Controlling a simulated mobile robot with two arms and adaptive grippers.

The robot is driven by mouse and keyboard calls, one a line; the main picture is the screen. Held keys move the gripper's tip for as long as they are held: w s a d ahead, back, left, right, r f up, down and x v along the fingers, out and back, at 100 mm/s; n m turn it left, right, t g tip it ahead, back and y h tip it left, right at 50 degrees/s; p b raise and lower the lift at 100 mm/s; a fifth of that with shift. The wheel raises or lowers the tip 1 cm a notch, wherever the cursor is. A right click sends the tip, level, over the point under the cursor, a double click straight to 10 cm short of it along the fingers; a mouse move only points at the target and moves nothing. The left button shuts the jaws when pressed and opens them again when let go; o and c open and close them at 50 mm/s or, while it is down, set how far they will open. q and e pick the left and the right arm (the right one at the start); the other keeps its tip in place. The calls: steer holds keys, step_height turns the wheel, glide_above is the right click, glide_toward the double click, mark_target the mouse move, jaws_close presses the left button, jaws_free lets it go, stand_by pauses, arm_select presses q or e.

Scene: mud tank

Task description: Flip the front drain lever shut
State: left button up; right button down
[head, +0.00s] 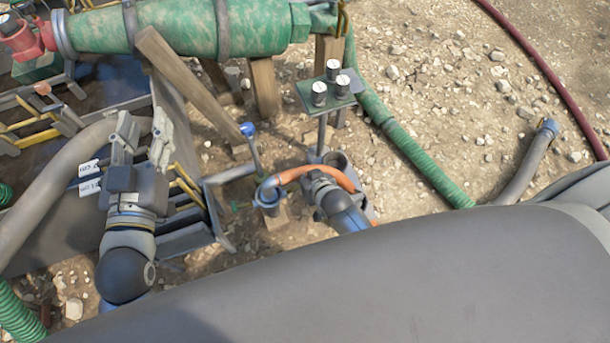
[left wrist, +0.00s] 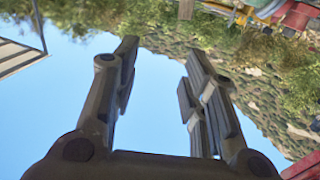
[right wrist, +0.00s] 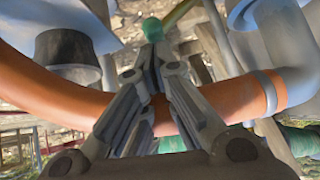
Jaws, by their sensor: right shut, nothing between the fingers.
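A lever with a green knob (head: 235,206) sticks out to the left of a blue-grey pipe fitting (head: 270,195). The green knob also shows in the right wrist view (right wrist: 152,28), just at or beyond my right fingertips; contact cannot be told. A second lever with a blue ball top (head: 247,130) stands nearly upright behind. Which one is the front drain lever is not labelled. My right gripper (right wrist: 155,60) is shut and empty, over the orange hose; in the head view its fingers are mostly hidden. My left gripper (head: 143,133) is open and empty above the tank's side.
An orange hose (head: 318,173) arches close by my right gripper. A post with a green plate (head: 325,95) and several capped knobs stands behind it. A wooden brace (head: 185,80) and a green tank pipe (head: 175,25) lie farther back.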

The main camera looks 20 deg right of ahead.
arm_select(q)
step_height(320, 180, down, 7)
steer(key=s+a+g+y+p, duration=0.1)
steer(key=s+g, duration=0.1)
steer(key=g, duration=0.2)
steer(key=shift+a+y, duration=0.25)
steer(key=shift+y, duration=0.05)
arm_select(e)
steer(key=d+f, duration=0.1)
steer(key=f, duration=0.1)
steer(key=d+f, duration=0.2)
steer(key=f, duration=0.1)
steer(key=shift+w+d, duration=0.1)
steer(key=shift+d, duration=0.1)
steer(key=shift+r, duration=0.1)
stand_by(1.1)
arm_select(q)
steer(key=s+a+f+g+y+p, duration=0.1)
steer(key=s+a+f+g+p, duration=0.1)
steer(key=s+f+g, duration=0.3)
steer(key=shift+s+a+f+n, duration=0.25)
steer(key=shift+s+f, duration=0.2)
steer(key=shift+f, duration=0.25)
arm_select(e)
steer(key=shift+r, duration=0.75)
arm_select(q)
steer(key=shift+w+r, duration=0.1)
